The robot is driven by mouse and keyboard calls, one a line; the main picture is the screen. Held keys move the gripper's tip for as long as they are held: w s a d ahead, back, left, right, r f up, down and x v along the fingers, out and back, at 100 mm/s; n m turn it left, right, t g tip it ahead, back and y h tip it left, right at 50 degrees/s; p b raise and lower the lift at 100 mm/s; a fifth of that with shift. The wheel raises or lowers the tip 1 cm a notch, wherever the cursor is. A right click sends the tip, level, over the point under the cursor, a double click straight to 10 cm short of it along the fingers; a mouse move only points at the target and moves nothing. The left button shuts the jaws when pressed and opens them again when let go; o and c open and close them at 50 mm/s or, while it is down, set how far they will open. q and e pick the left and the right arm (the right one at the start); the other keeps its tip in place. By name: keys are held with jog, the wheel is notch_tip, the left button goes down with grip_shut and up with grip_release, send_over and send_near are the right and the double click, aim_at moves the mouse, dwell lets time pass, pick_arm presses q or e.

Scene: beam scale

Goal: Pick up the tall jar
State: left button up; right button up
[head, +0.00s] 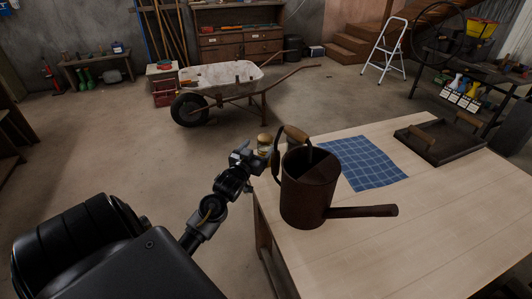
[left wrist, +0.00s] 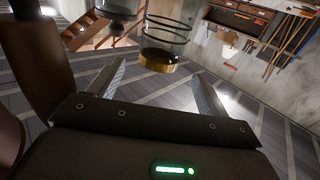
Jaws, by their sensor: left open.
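A glass jar with a gold lid (head: 264,140) shows at the far left corner of the table, partly hidden by my left gripper and the watering can. In the left wrist view its gold lid (left wrist: 159,57) and clear glass body (left wrist: 168,28) lie beyond and between the open fingers, with a gap to them. My left gripper (head: 256,158) is close beside the jar in the head view. Its two fingers are spread and empty in the left wrist view (left wrist: 157,88). A second glass item (left wrist: 117,8) is cut off at the top of that view. My right gripper is not in view.
A rusty watering can (head: 307,190) stands close to my left gripper. A blue checked cloth (head: 362,162) and a dark tray with wooden handles (head: 440,138) lie on the wooden table (head: 430,225). The table's front right is clear. A wheelbarrow (head: 225,80) stands behind.

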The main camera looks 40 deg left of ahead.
aim_at(262, 143)
pick_arm(q)
jog(key=shift+w+a, duration=0.25)
jog(key=shift+w, duration=0.3)
jog(key=p+x, duration=0.1)
jog(key=x, duration=0.4)
jog(key=shift+w+d, duration=0.1)
jog(key=shift+w, duration=0.05)
jog(key=c, duration=1.7)
jog(key=shift+o, duration=0.2)
jog(key=shift+r, duration=0.15)
